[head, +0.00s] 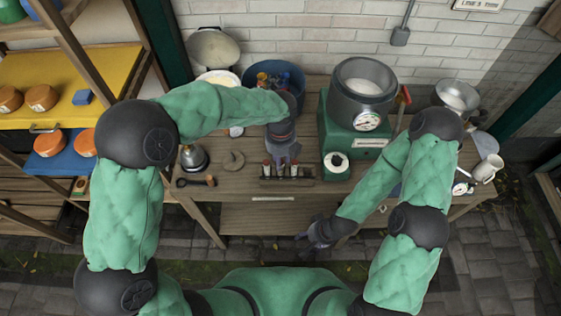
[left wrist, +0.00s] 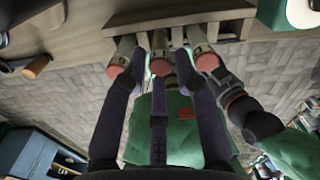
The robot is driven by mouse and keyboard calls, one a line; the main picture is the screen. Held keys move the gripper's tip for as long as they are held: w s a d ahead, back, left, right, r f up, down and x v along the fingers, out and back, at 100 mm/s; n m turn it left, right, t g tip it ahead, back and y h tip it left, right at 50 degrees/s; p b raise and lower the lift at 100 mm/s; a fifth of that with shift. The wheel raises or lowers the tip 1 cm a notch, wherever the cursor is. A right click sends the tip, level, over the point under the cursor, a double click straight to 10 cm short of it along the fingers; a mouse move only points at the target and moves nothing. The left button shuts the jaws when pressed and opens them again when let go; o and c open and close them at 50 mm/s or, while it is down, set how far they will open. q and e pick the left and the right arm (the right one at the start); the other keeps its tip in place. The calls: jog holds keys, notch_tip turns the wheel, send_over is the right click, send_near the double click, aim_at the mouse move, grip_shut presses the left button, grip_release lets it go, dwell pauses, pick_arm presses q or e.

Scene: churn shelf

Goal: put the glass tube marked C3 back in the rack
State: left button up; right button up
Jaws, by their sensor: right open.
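The rack (head: 288,181) stands at the front edge of the bench, with several red-ended glass tubes upright at it. My left gripper (head: 283,160) points down over it. In the left wrist view, the left gripper's fingers (left wrist: 160,62) lie on either side of the middle tube (left wrist: 160,45) and look closed on it, at or in the rack (left wrist: 180,22). Another tube (left wrist: 120,52) stands to its left and one (left wrist: 206,58) to its right. No C3 mark is readable. The middle tube's far end is hidden. My right gripper (head: 313,235) is open and empty, low in front of the bench.
A green machine with a grey drum (head: 362,90) stands right of the rack. A blue tub (head: 290,75) stands behind my left forearm. A bell-like metal object (head: 193,158) and a wooden-handled tool (head: 196,182) lie left of the rack. A white mug (head: 488,168) stands far right.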

pick_arm(q)
notch_tip(320, 180, up, 9)
jog(key=p, duration=0.1)
pick_arm(e)
jog(key=shift+r, duration=0.95)
